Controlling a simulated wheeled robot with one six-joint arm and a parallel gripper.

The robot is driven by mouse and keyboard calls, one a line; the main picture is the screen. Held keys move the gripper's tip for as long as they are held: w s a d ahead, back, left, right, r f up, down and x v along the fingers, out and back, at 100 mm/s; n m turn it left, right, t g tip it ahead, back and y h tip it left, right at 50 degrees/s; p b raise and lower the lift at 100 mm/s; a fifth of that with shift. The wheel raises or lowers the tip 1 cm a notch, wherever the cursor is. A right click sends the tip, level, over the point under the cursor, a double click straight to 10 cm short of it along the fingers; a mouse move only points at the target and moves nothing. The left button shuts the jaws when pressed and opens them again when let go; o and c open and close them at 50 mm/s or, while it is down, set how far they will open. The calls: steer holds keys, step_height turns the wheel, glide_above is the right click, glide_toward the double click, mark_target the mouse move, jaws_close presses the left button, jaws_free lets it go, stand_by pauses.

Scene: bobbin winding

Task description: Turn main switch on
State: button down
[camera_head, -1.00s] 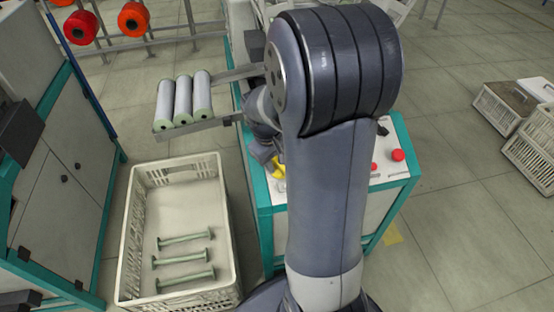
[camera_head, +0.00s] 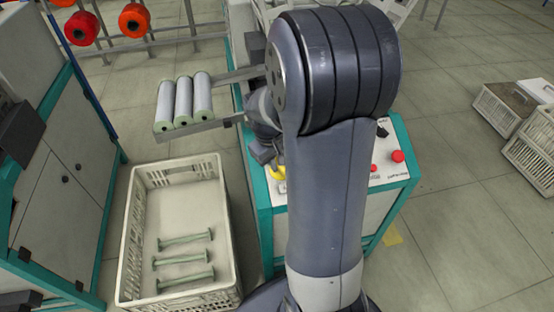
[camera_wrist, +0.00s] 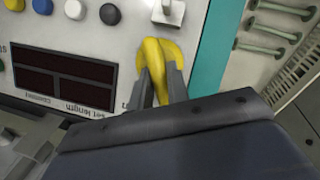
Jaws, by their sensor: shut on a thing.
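The main switch appears as a yellow curved handle (camera_wrist: 158,52) on the light control panel (camera_wrist: 110,42) in the wrist view. Its yellow also shows beside the arm in the head view (camera_head: 276,173). My gripper (camera_wrist: 160,84) is shut on the yellow handle, with one grey finger on each side of it. A pale plate (camera_wrist: 169,10) is just beyond the handle. The fingers are hard to make out in the head view, and my arm covers much of the panel there. The switch's on or off marking cannot be read.
Displays (camera_wrist: 66,72) and several round buttons are near the handle. Red buttons (camera_head: 398,156) are on the panel's right. A white crate (camera_head: 130,232) with green bobbins stands at left. Three rolls (camera_head: 183,104) rest on a rack above it.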

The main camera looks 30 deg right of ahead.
steer(key=m+y+p, duration=0.1)
steer(key=m, duration=0.1)
steer(key=d+m+y+p, duration=0.1)
steer(key=m, duration=0.2)
steer(key=shift+r+p, duration=0.15)
steer(key=shift+p, duration=0.15)
steer(key=m, duration=0.1)
steer(key=m+y, duration=0.1)
steer(key=m, duration=0.1)
steer(key=m+t+y, duration=0.1)
steer(key=m, duration=0.1)
steer(key=shift+s+d+p, duration=0.25)
steer(key=shift+d+p, duration=0.1)
steer(key=shift+p, duration=0.05)
steer(key=shift+m, duration=0.4)
steer(key=shift+f, duration=0.2)
steer(key=c, duration=1.4)
jaws_free()
steer(key=shift+o, duration=0.2)
step_height(320, 180, up, 11)
steer(key=s+d+p, duration=0.1)
steer(key=p, duration=0.1)
steer(key=shift+s+d+f, duration=0.2)
steer(key=shift+s+d, duration=0.15)
